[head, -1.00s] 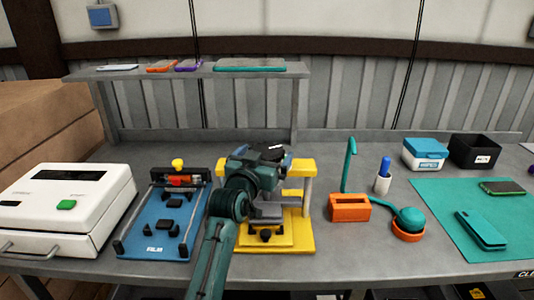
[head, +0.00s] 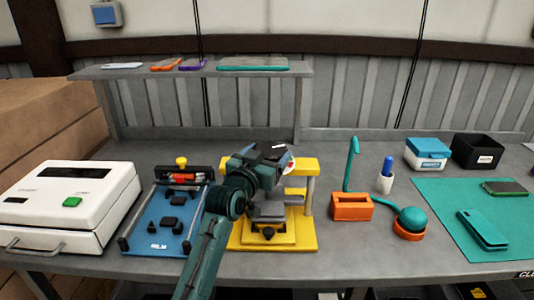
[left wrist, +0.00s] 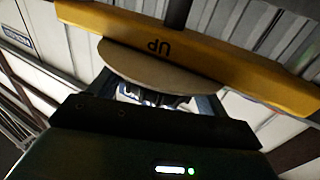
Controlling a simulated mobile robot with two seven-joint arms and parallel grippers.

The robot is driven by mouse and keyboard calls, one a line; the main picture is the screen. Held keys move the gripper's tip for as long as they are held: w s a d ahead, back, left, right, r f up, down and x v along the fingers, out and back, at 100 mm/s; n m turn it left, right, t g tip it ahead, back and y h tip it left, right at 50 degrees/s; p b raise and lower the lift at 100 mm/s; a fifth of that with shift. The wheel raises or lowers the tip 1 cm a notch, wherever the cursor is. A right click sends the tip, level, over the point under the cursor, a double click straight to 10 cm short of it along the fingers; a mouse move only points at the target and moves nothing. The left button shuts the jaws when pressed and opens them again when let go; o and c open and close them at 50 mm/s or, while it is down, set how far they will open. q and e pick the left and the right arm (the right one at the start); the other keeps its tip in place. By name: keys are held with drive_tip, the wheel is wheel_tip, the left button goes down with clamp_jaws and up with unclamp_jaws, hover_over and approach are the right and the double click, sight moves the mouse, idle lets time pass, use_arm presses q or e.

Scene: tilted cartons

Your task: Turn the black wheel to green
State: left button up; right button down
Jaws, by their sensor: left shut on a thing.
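The yellow press (head: 306,166) stands on the bench in the middle of the head view. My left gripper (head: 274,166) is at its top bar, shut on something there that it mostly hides. I take this to be the black wheel, but its outline does not show clearly. A small red and white patch (head: 290,163) shows just right of the gripper. I see no green mark at the wheel. My right gripper is not in view.
A blue board fixture (head: 158,220) stands close left of the press, with a white machine (head: 75,195) further left. An orange holder (head: 351,207) and a teal ball in an orange cup (head: 410,220) are to the right. A shelf (head: 190,72) runs behind.

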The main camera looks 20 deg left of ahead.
use_arm(q)
drive_tip(key=shift+r+m+h, duration=0.1)
drive_tip(key=shift+m+h, duration=0.3)
drive_tip(key=shift+h, duration=0.2)
drive_tip(key=o, duration=1)
drive_tip(key=s+a+b, duration=0.1)
drive_tip(key=s+a, duration=0.1)
drive_tip(key=s, duration=1.1)
drive_tip(key=shift+a+b, duration=0.3)
drive_tip(key=shift+b, duration=0.1)
drive_tip(key=shift+w, duration=0.1)
